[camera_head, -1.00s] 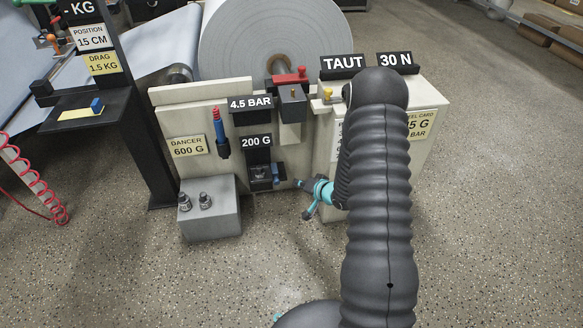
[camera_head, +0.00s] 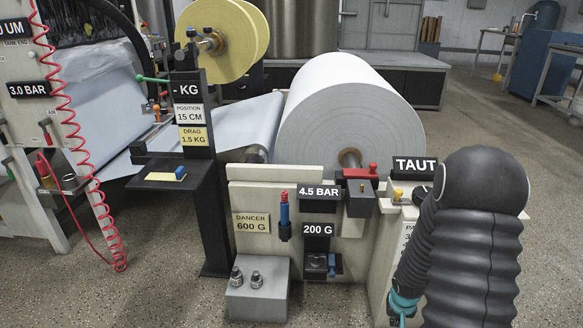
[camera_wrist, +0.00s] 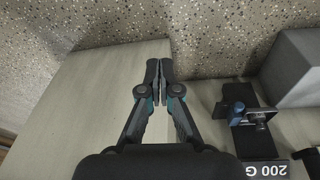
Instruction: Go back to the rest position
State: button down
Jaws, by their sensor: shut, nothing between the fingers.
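My gripper (camera_wrist: 158,72) is shut and empty in the wrist view, its two dark fingers meeting at the tips. Behind it are a pale cabinet face (camera_wrist: 85,95) and the speckled floor. In the head view my dark ribbed arm stands at the lower right, in front of the right-hand cabinet. A teal part of my wrist shows at the bottom edge; the fingertips are out of that view. The 200 G station (camera_head: 318,262), with a small blue part, sits left of my arm. It also shows at the right of the wrist view (camera_wrist: 242,112).
A large paper roll (camera_head: 345,105) stands behind the panel. A grey block (camera_head: 258,298) with two small weights stands at the panel's foot. A black post with a shelf (camera_head: 170,180) and a red coiled hose (camera_head: 75,110) are at the left. Open floor lies at the right.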

jog(key=s+a+r+t, duration=0.1)
jog(key=s+a+r, duration=0.3)
jog(key=r, duration=0.8)
jog(key=s+a+r+n+t+p, duration=0.1)
jog(key=s+a+r, duration=0.4)
jog(key=s+r, duration=0.4)
jog(key=s+a+r+n+t+y+p, duration=0.1)
jog(key=s+a+r, duration=0.3)
jog(key=r, duration=1.2)
jog(key=s, duration=0.3)
jog(key=shift+a+r+t, duration=0.2)
jog(key=shift+a+t, duration=0.1)
jog(key=shift+a, duration=0.05)
